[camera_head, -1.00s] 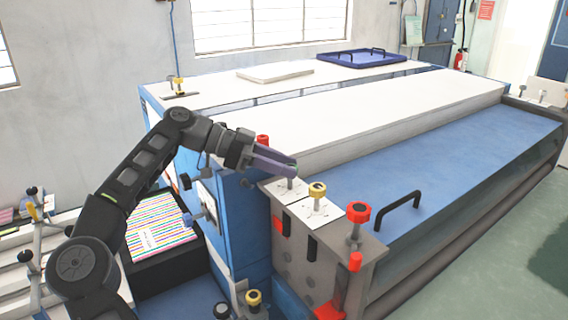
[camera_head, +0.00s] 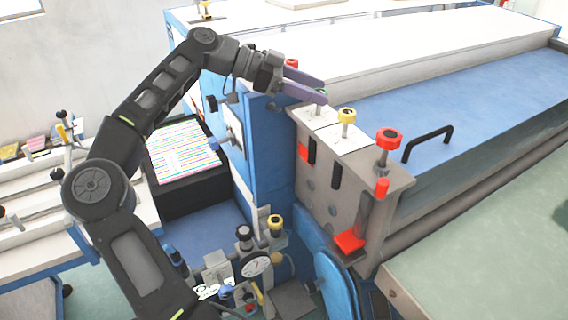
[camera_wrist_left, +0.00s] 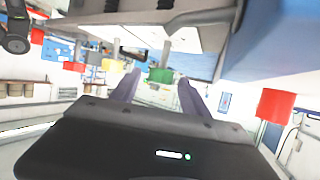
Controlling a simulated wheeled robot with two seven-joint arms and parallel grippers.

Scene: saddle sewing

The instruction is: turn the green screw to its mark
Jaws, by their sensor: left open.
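The green screw (camera_head: 322,92) stands on a white plate at the left end of the machine, mostly hidden by my left gripper's fingers. In the wrist view its green head (camera_wrist_left: 160,75) shows between the two fingertips, with a gap on both sides. My left gripper (camera_head: 325,90) is open, its purple fingers reaching in from the left at the height of the screw's head. The fingers are not visibly touching the screw. The mark on the plate cannot be made out. My right gripper is not in view.
A yellow screw (camera_head: 347,115) and a large red screw (camera_head: 389,138) stand in a row to the right of the green one. Another red knob (camera_head: 291,63) is just behind the fingers. A black handle (camera_head: 428,143) rises from the blue cover.

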